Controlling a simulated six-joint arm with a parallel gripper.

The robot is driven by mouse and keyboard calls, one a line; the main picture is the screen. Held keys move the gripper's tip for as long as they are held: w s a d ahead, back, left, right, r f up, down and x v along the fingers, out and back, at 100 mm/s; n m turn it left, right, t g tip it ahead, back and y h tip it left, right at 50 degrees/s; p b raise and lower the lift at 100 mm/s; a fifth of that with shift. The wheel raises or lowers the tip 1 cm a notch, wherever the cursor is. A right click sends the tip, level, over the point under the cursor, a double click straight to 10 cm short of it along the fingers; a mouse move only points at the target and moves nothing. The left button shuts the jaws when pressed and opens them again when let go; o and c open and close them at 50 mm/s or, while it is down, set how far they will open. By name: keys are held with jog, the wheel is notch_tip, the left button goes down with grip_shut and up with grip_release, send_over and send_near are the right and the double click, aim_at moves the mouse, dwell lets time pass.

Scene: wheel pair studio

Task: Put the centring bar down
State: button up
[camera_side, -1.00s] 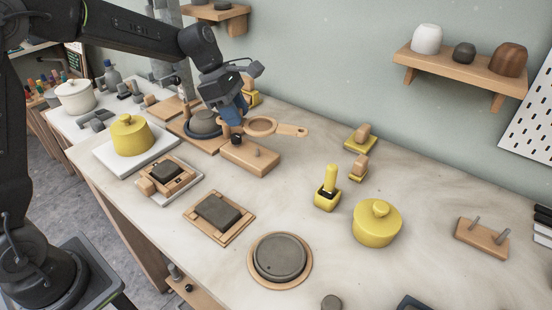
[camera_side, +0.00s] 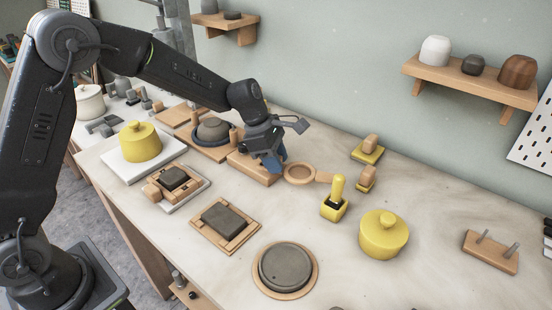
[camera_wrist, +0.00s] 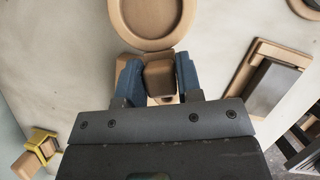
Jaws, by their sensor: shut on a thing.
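The centring bar (camera_side: 300,174) is wooden, with a round ring and a flat arm reaching right from it in the side view. In the wrist view its ring (camera_wrist: 150,20) lies just beyond my fingertips. My gripper (camera_side: 272,163) points down at the bar's left end. In the wrist view my gripper (camera_wrist: 158,78) has its blue fingers shut on a wooden block-like part of the bar. How high the bar is above the table I cannot tell. Beside my gripper is a wooden block (camera_side: 247,168), partly hidden by it; a peg showed on it earlier.
A yellow-handled tool (camera_side: 336,200) in a holder stands close to the bar's right end. Yellow stands with wooden knobs (camera_side: 368,150) are behind. A yellow lidded pot (camera_side: 383,235) is further right.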

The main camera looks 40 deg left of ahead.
jog(key=shift+f, duration=0.55)
jog(key=o, duration=1)
jog(key=shift+r, duration=0.1)
jog(key=shift+r, duration=0.35)
jog(key=v, duration=1.2)
jog(key=shift+s+a+r, duration=0.1)
jog(key=shift+r, duration=0.05)
